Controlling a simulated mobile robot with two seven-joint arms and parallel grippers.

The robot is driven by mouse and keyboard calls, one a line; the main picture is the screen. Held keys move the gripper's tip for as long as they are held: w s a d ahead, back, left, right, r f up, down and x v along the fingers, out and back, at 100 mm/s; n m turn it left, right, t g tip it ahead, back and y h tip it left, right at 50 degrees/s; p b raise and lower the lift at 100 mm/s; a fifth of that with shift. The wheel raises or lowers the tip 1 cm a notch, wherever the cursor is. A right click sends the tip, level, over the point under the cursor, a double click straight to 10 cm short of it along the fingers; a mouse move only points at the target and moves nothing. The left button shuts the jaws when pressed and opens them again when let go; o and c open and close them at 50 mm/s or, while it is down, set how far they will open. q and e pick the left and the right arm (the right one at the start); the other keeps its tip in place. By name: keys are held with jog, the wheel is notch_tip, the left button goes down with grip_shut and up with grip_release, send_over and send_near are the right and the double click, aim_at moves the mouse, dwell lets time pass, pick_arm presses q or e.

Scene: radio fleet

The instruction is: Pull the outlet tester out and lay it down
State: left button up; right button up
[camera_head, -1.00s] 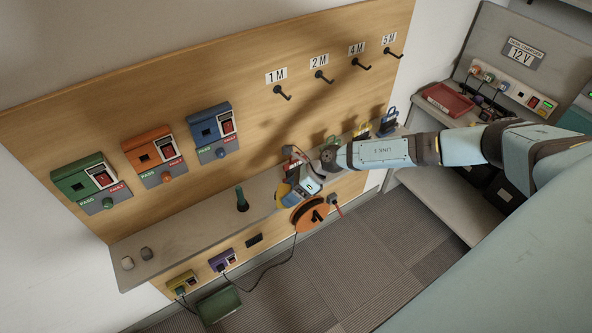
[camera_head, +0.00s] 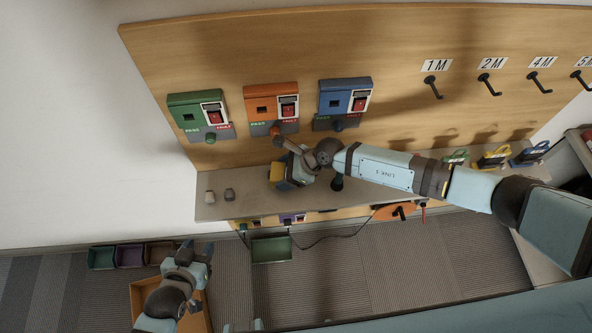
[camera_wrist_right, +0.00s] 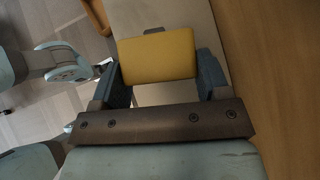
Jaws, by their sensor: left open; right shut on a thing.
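The outlet tester, a yellow block (camera_wrist_right: 158,56) with a dark tip, is between the two fingers of my right gripper (camera_wrist_right: 160,75) in the right wrist view. In the head view the yellow block (camera_head: 276,174) shows at the left end of my right gripper (camera_head: 290,165), over the grey shelf (camera_head: 235,203). The gripper is shut on it. I cannot tell whether it touches the shelf. My left gripper (camera_head: 196,252) is open and empty at the lower left, in front of the shelf and apart from it.
Green (camera_head: 198,110), orange (camera_head: 272,100) and blue (camera_head: 345,95) test boxes hang on the wooden board. A green tray (camera_head: 271,250) lies below. An orange bin (camera_head: 146,292) is beneath my left arm.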

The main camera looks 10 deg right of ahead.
jog(key=shift+s+d+f+b, duration=0.1)
jog(key=shift+s+f+b, duration=0.15)
jog(key=shift+f+b, duration=0.45)
notch_tip(320, 180, down, 5)
jog(key=b, duration=0.4)
jog(key=shift+r, duration=0.15)
jog(key=shift+f, duration=0.3)
pick_arm(q)
jog(key=f, duration=0.2)
jog(key=d+f, duration=0.1)
jog(key=f, duration=0.2)
jog(key=shift+s+d, duration=0.15)
pick_arm(e)
jog(key=o, duration=1.4)
pick_arm(q)
jog(key=shift+a, duration=0.2)
jog(key=shift+f, duration=0.1)
